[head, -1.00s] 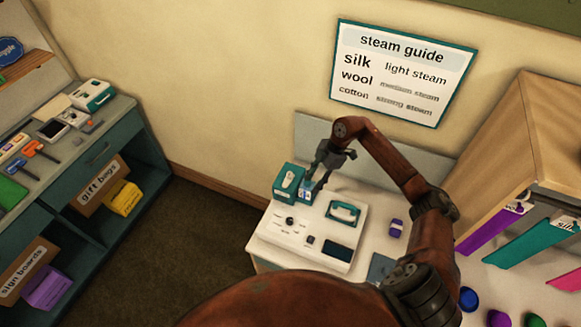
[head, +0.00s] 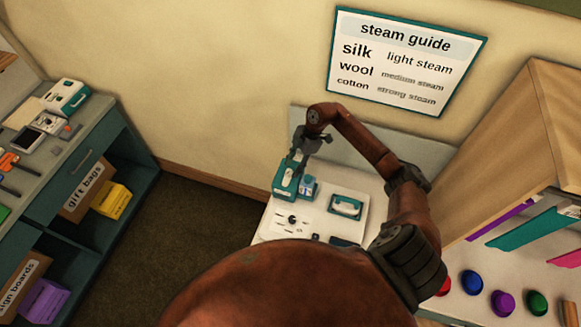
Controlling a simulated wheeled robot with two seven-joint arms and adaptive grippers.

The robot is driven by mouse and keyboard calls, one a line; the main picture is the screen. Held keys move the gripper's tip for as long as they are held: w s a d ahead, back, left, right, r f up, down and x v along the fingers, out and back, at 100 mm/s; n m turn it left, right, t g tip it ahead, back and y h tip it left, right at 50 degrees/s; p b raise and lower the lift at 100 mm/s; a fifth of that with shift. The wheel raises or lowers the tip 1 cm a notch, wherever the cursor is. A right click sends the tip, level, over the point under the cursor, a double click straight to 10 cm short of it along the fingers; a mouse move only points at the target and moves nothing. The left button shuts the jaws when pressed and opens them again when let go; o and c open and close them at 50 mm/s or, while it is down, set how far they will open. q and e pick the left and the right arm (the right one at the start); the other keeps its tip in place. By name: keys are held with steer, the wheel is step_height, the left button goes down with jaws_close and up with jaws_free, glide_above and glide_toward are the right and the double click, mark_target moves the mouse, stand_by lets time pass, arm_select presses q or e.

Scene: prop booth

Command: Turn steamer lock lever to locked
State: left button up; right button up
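The steamer is a white unit (head: 321,222) on the white counter at the back wall. A teal block (head: 285,187) stands at its back left corner. A pale lever-like part showed on this block earlier; now my gripper covers much of it. My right gripper (head: 291,172) reaches down over the block from behind, fingers at or very near its top. Whether they touch or hold the lever, and how the lever is turned, is too small to tell. A dark knob (head: 292,219) and a teal-handled piece (head: 347,207) sit on the unit. My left gripper is out of view.
A small blue-and-white item (head: 308,185) stands right beside the teal block, close to my gripper. A steam guide sign (head: 405,60) hangs on the wall above. A wooden shelf (head: 500,150) stands at right, and a teal cabinet (head: 135,170) at left.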

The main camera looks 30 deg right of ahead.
mark_target(287, 177)
steer(key=shift+w+a+f, duration=0.2)
steer(key=shift+w+f, duration=0.05)
steer(key=shift+f, duration=0.25)
steer(key=shift+w+a+f, duration=0.2)
steer(key=shift+w+f, duration=0.05)
steer(key=shift+f, duration=0.25)
steer(key=shift+s+f, duration=0.2)
steer(key=shift+s, duration=0.05)
steer(key=shift+w, duration=0.15)
steer(key=c, duration=0.8)
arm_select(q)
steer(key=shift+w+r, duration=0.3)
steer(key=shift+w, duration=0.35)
arm_select(e)
jaws_close()
